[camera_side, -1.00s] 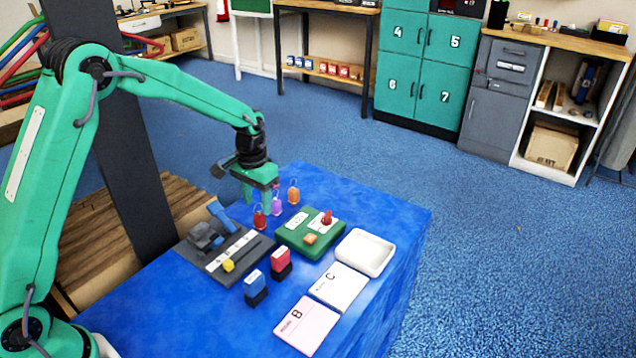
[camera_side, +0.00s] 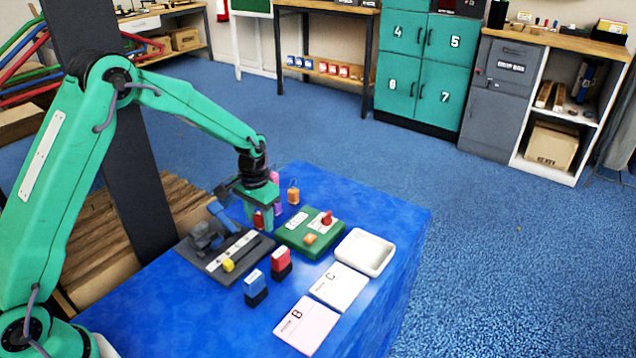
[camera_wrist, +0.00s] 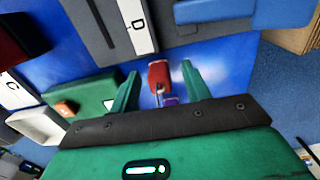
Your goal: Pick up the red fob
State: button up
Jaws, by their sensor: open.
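The red fob (camera_side: 258,219) stands on the blue table between the grey board and the green board in the side view. In the wrist view the red fob (camera_wrist: 158,73) is upright in the picture, between my two fingertips. My gripper (camera_side: 260,216) is down around the fob with its jaws open; the wrist view shows both green fingers (camera_wrist: 160,80) apart, one on each side of it. I cannot see either finger touching it. A purple fob (camera_wrist: 170,100) shows just below the red one in the wrist view, partly hidden by my gripper.
An orange fob (camera_side: 293,194) stands behind to the right. The green board (camera_side: 290,239) with small red and orange pieces is right of my gripper. The grey board (camera_side: 210,262) with a lever is left. A white tray (camera_side: 388,246) and two stamps, blue (camera_side: 255,284) and red (camera_side: 281,260), are nearer.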

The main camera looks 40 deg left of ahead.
aim_at(260, 217)
grip_shut()
jog(key=shift+r, duration=0.1)
jog(key=shift+r, duration=0.75)
jog(key=r, duration=0.2)
jog(key=d+r, duration=0.1)
jog(key=shift+s+r, duration=0.1)
jog(key=shift+s, duration=0.15)
jog(key=s+d+r, duration=0.5)
jog(key=d+r, duration=0.1)
jog(key=d, duration=0.3)
jog(key=shift+d, duration=0.15)
jog(key=shift+r, duration=0.1)
